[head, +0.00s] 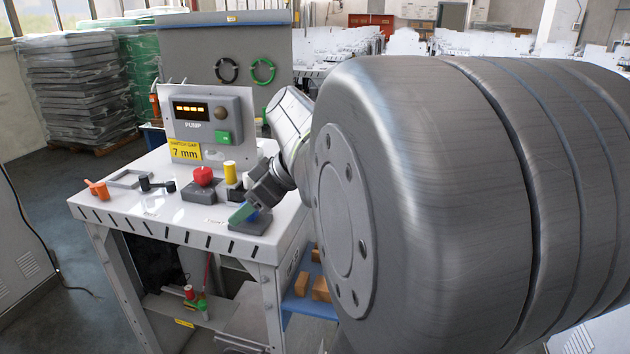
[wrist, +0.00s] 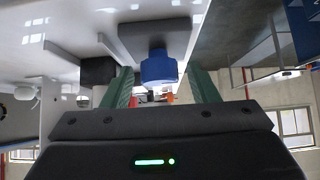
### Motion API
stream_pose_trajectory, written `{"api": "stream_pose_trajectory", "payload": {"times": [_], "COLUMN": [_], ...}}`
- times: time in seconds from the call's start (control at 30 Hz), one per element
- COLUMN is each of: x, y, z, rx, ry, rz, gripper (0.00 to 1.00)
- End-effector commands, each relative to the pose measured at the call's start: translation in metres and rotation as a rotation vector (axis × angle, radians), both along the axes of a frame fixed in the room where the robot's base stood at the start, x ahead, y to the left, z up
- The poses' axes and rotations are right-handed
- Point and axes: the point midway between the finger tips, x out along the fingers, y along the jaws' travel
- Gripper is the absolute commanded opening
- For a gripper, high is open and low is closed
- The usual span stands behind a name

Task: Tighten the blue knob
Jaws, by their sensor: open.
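The blue knob (wrist: 159,68) shows in the wrist view on a dark grey base (wrist: 155,38). My gripper (wrist: 160,78) is open, with one green finger on each side of the knob. A gap shows between the knob and each finger, so I see no contact. In the head view my gripper (head: 245,213) is low over the right front corner of the white bench (head: 150,212), at the grey base (head: 248,226). There the knob is mostly hidden behind the fingers.
Left of my gripper stand a red knob (head: 203,176), a yellow cylinder (head: 230,172) and a black lever (head: 157,184). An orange handle (head: 97,188) is at the bench's left. The pump panel (head: 207,122) rises behind. My arm hides the right side.

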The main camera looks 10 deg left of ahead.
Motion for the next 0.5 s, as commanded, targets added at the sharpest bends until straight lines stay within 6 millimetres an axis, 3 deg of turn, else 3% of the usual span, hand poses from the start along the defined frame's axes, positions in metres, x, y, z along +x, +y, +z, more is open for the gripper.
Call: {"api": "stream_pose_trajectory", "payload": {"times": [0.27,0.5], "x": [0.0001,0.0001], "y": [0.0011,0.0011], "z": [-0.0014,-0.0012], "rx": [0.0,0.0], "ry": [0.0,0.0], "rz": [0.0,0.0], "gripper": [0.54,0.09]}}
